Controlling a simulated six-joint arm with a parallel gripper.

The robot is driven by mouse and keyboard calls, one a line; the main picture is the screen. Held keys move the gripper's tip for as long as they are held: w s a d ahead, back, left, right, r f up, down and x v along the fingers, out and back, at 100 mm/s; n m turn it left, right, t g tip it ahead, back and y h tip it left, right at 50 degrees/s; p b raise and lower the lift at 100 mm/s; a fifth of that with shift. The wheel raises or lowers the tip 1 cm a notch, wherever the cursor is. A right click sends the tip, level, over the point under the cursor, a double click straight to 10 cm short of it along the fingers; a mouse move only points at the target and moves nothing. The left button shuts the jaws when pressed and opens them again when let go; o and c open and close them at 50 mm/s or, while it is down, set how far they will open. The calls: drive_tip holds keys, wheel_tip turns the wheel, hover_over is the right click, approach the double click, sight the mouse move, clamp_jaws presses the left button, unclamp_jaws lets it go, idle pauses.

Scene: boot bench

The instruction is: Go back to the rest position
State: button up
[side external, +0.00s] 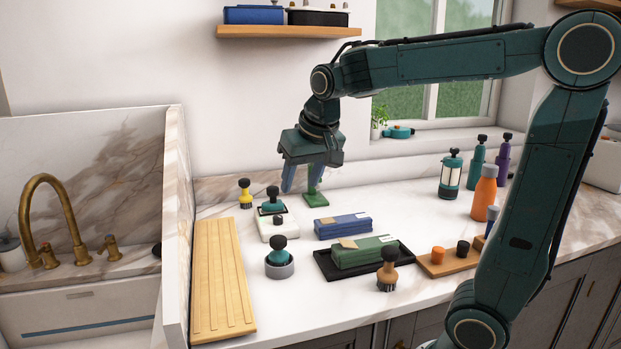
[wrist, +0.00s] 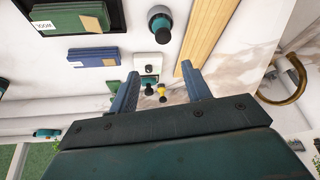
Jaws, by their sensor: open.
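My gripper (side external: 301,185) hangs above the back part of the white counter, pointing down, with its two blue fingers apart. In the wrist view the fingers of my gripper (wrist: 161,88) are spread, with nothing held between them. Past the fingertips the wrist view shows a yellow brush (wrist: 162,91) and a dark-knobbed brush (wrist: 150,91), apart from the fingers. In the side view the yellow brush (side external: 245,194) stands at the back left.
A teal brush (side external: 281,258) sits in a grey round holder. A blue box (side external: 343,226) lies behind a green box (side external: 364,251) on a black tray (side external: 326,267). A wooden board (side external: 220,280) lies left, beside the marble wall (side external: 177,200). Bottles, including an orange one (side external: 484,195), stand right.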

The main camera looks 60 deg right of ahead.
drive_tip(key=s+a+f+n+y, duration=0.1)
drive_tip(key=s+a+f+n, duration=0.1)
drive_tip(key=s, duration=0.6)
drive_tip(key=s+a+f+n+t+y, duration=0.1)
drive_tip(key=s+a+f+n, duration=0.1)
drive_tip(key=s+a, duration=0.4)
drive_tip(key=shift+s+a+f+n, duration=0.15)
drive_tip(key=shift+s+f+n, duration=0.25)
drive_tip(key=shift+s+n, duration=0.7)
